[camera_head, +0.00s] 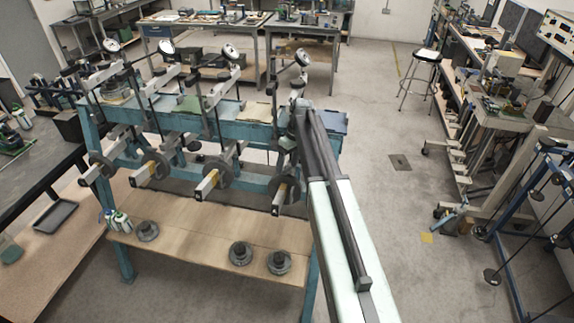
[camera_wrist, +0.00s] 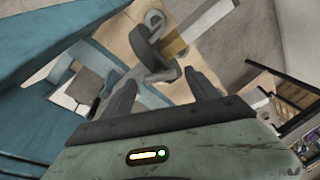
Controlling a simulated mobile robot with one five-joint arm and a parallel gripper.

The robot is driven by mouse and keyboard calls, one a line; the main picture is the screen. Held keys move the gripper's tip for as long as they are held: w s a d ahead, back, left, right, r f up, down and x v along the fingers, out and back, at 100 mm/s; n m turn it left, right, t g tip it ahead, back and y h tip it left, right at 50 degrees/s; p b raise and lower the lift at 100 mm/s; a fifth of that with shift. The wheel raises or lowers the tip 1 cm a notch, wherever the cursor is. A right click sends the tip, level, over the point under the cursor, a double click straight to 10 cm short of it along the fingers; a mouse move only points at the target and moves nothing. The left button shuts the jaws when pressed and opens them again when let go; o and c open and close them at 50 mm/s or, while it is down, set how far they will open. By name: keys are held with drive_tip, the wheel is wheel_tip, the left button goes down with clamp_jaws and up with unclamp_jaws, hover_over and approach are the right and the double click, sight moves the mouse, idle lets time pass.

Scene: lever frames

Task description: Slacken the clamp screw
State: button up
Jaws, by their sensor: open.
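A blue lever frame (camera_head: 262,128) carries several levers with dial gauges, grey discs and pale square-ended bars. My arm reaches to its right end, and its tip hides part of the rightmost lever there. In the wrist view my gripper (camera_wrist: 160,77) is open, with two dark fingers apart. A grey part with a rounded end (camera_wrist: 166,74) shows between and beyond the fingertips, and I see no grip on it. Behind it are a grey disc (camera_wrist: 146,48) and a pale bar with a yellow-brown block (camera_wrist: 176,46). I cannot tell for sure which part is the clamp screw.
A wooden lower shelf (camera_head: 190,245) holds loose round weights (camera_head: 240,252) and small bottles (camera_head: 117,220). A dark bench (camera_head: 40,160) stands at left. A stool (camera_head: 421,75) and wheeled equipment stand at right. The floor between is mostly open.

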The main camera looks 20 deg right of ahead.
drive_tip(key=p+v, duration=0.5)
drive_tip(key=v, duration=0.1)
drive_tip(key=shift+r+p, duration=0.3)
drive_tip(key=shift+p, duration=0.05)
